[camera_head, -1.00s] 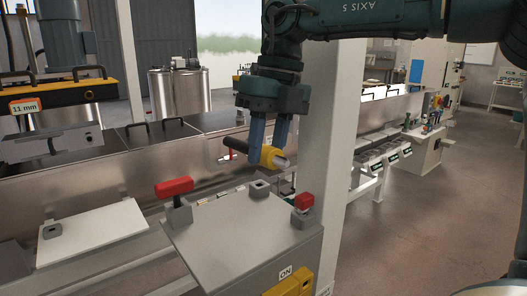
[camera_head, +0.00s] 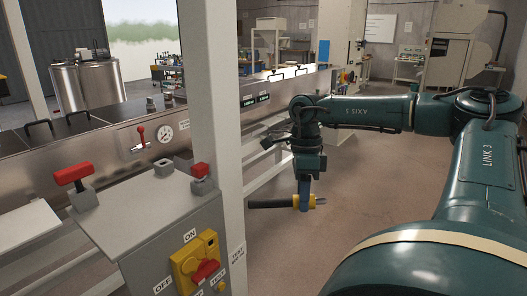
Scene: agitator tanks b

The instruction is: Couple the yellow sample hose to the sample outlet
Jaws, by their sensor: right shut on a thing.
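The yellow sample hose coupling (camera_head: 304,202) has a yellow collar, a black grip pointing left and a short metal tip pointing right. My right gripper (camera_head: 305,188) points down with its blue fingers shut on the yellow collar. It holds the coupling level in the open, to the right of the white post. My left gripper is not in view.
The white post (camera_head: 216,110) stands between the valve and my right gripper. A grey control box (camera_head: 170,235) with red handles and a yellow ON/OFF switch (camera_head: 196,258) is in front. The brown floor (camera_head: 350,195) under the coupling is clear.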

